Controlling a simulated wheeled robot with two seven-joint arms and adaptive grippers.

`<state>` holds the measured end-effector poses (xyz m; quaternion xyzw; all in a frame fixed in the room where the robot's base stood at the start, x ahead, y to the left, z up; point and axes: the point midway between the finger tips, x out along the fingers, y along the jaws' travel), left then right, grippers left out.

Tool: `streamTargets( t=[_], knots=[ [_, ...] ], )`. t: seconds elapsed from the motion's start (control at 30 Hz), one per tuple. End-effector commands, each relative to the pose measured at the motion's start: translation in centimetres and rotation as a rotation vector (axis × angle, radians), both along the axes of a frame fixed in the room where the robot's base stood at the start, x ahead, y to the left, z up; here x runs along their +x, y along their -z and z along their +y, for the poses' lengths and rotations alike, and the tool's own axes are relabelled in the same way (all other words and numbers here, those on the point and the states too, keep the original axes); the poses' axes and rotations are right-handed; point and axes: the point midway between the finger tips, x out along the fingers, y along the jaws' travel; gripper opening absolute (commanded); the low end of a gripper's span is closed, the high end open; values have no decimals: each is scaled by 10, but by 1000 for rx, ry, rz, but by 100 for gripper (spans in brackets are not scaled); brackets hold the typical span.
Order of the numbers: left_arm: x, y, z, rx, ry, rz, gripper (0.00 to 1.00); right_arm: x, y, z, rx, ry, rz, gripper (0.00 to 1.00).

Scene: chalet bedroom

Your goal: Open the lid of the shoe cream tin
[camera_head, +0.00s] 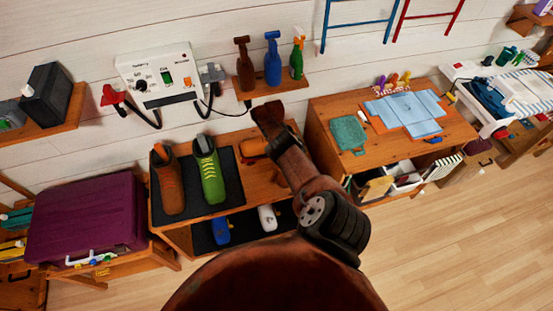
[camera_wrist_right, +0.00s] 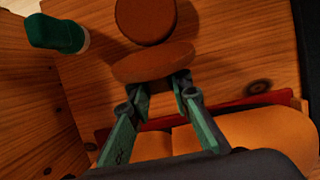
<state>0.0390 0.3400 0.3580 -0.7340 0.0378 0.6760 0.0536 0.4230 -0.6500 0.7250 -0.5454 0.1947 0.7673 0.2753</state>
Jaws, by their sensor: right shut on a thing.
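The shoe cream tin shows in the right wrist view as two brown round pieces. A near disc (camera_wrist_right: 153,63) is seen almost edge-on, and a far disc (camera_wrist_right: 145,20) faces the camera more. They meet or overlap at their edges; I cannot tell whether they are joined. My right gripper (camera_wrist_right: 164,86) has its two green-sided fingers on the near edge of the near disc and is shut on it. In the head view my right arm covers the right part of the shoe bench, and the tin cannot be made out there. My left gripper is in neither view.
A green capped object (camera_wrist_right: 55,35) stands left of the tin near a wooden wall. A yellow-orange item (camera_wrist_right: 190,138) lies close below the fingers. On the bench, a brown shoe (camera_head: 168,182) and a green shoe (camera_head: 208,172) stand on a black mat (camera_head: 231,180). Spray bottles (camera_head: 272,60) stand on the shelf above.

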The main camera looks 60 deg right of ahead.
Motion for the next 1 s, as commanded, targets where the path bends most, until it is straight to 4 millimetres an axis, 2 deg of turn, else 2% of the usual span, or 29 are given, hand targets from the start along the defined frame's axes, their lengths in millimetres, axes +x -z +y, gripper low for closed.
streamTargets(
  t=[0.03, 0.27, 0.3, 0.57, 1.0],
  knots=[
    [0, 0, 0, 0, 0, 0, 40, -5, 2, -2, -3, 0, 10, 0],
    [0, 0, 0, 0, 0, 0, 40, -4, 2, -1, -2, -2, 10, 0],
    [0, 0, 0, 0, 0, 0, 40, -4, 2, 0, -2, -2, 10, 20],
    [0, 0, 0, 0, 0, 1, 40, -2, 1, 0, -2, -2, 5, 38],
    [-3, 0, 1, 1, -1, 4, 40, 3, -1, 4, 4, -9, -1, 38]
  ],
)
